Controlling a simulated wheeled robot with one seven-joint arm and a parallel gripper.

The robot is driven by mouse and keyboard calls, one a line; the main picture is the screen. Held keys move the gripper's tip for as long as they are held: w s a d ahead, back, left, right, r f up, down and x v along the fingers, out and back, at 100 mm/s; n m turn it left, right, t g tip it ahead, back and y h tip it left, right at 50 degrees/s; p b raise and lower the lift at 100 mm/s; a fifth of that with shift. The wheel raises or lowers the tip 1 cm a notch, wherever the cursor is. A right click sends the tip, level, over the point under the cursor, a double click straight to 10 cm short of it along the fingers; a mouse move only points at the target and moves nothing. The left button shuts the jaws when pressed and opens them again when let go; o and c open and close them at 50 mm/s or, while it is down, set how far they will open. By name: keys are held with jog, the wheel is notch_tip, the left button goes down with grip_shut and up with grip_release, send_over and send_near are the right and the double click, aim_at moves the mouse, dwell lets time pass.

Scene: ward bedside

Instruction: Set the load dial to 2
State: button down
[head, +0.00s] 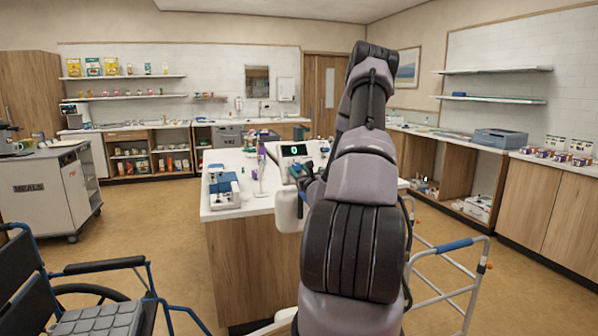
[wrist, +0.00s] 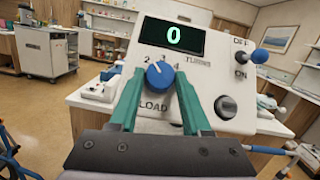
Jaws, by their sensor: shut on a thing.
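The load dial (wrist: 159,76) is a blue round knob on a pale sloped panel (wrist: 128,60), above the word LOAD. Numerals 2, 3 and 4 show around its top. Its white mark points upward, near 2 and 3; I cannot tell exactly which. My gripper (wrist: 160,80) has its teal fingers on both sides of the dial, shut on it. A dark display (wrist: 172,36) above reads a green 0; it also shows in the head view (head: 294,150). In the head view my arm hides much of the panel and the dial.
Right of the dial are a dark round button (wrist: 226,107) and a blue-tipped OFF/ON lever (wrist: 259,56). A white-topped counter (head: 235,205) bears the panel and a blue-and-white device (head: 223,188). A wheelchair (head: 90,300) and a walking frame (head: 450,270) stand on the floor nearby.

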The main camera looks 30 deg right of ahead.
dwell(0.4)
jog(key=shift+c, duration=1.8)
grip_release()
jog(key=v, duration=1)
jog(key=shift+s+a+f, duration=0.1)
jog(key=shift+s, duration=0.3)
